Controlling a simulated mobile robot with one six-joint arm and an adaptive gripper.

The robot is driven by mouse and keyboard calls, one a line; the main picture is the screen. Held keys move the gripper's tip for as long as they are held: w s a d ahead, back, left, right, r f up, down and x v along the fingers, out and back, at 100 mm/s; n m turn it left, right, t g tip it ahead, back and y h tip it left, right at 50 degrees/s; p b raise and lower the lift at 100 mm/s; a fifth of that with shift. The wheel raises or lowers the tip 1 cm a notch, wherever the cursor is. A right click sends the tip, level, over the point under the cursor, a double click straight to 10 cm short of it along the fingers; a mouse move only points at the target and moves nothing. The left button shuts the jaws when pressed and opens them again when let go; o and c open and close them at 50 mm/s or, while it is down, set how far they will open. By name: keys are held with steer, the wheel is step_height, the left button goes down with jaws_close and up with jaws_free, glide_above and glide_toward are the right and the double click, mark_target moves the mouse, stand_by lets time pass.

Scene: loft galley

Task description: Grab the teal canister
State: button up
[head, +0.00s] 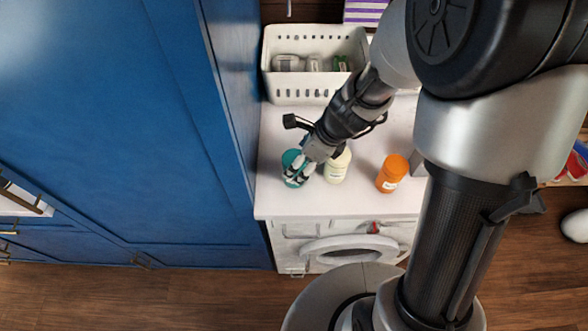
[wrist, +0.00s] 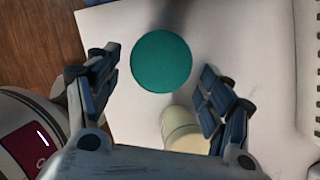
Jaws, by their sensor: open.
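The teal canister (head: 291,158) stands on the white top of the washing machine, near its left edge. In the wrist view its round teal top (wrist: 161,62) shows between and a little beyond my fingertips. My gripper (head: 298,171) is open above the canister and hides part of it in the head view. In the wrist view the two fingers of my gripper (wrist: 160,92) stand apart with nothing between them touching. I cannot tell how high the fingertips are above the canister.
A cream bottle (head: 337,166) stands just right of the canister, and it also shows in the wrist view (wrist: 184,132). An orange bottle (head: 391,174) stands farther right. A white basket (head: 312,98) sits behind. A tall blue cabinet (head: 170,120) rises at the left.

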steer(key=b+x, duration=0.1)
steer(key=x, duration=0.1)
steer(key=b+x, duration=0.1)
steer(key=x, duration=0.2)
steer(key=b+x, duration=0.1)
steer(key=x, duration=0.1)
steer(key=shift+w+a+f+b, duration=0.1)
steer(key=shift+a+f+b, duration=0.05)
steer(key=shift+a+b, duration=0.25)
steer(key=c, duration=1.3)
